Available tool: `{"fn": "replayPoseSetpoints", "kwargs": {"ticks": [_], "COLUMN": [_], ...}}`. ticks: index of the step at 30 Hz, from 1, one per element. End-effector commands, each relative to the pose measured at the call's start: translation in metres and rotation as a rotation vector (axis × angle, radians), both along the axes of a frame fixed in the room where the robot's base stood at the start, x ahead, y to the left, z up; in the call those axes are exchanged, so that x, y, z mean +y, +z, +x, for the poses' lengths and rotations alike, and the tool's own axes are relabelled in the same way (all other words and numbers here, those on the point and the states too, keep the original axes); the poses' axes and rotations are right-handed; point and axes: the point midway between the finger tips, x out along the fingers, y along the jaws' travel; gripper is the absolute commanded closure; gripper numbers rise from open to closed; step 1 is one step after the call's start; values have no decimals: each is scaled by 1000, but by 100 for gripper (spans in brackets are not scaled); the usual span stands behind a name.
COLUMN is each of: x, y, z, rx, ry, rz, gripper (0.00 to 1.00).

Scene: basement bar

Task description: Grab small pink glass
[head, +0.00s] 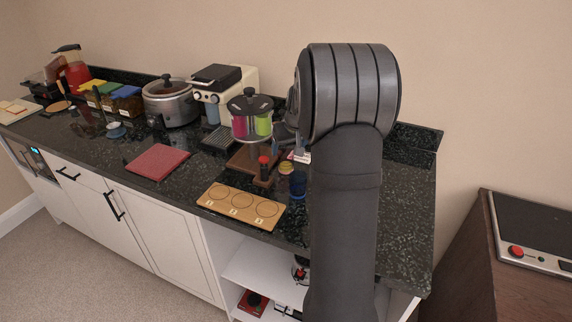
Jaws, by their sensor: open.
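A pink glass (240,126) shows in the head view, beside a green glass (263,124), on a round rack with a dark top (250,103). The rack stands on the dark counter, left of my arm. My gripper (284,134) shows only in part, as a dark grey shape just right of the rack, mostly hidden by my arm. It is open. It appears apart from the pink glass, but I cannot tell the depth between them. My arm hides the counter behind it.
A wooden board with three circles (240,220) lies at the counter's front edge, with a dark blue cup (298,184) to its right. A red mat (157,162) lies further left. A coffee machine (222,86) and a slow cooker (170,103) stand behind.

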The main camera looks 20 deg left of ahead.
Motion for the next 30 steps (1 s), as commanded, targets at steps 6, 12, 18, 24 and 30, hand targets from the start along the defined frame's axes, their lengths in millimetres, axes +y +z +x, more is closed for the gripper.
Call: {"fn": "replayPoseSetpoints", "kwargs": {"ticks": [6, 12, 18, 24, 30], "x": [6, 12, 19, 22, 21], "y": [-20, -37, -61, -68, -67], "z": [6, 12, 21, 24, 24], "rx": [0, 2, 1, -1, -1], "ry": [0, 0, -1, -3, -3], "rz": [0, -1, 0, 0, 0], "gripper": [26, 26, 26, 26, 38]}}
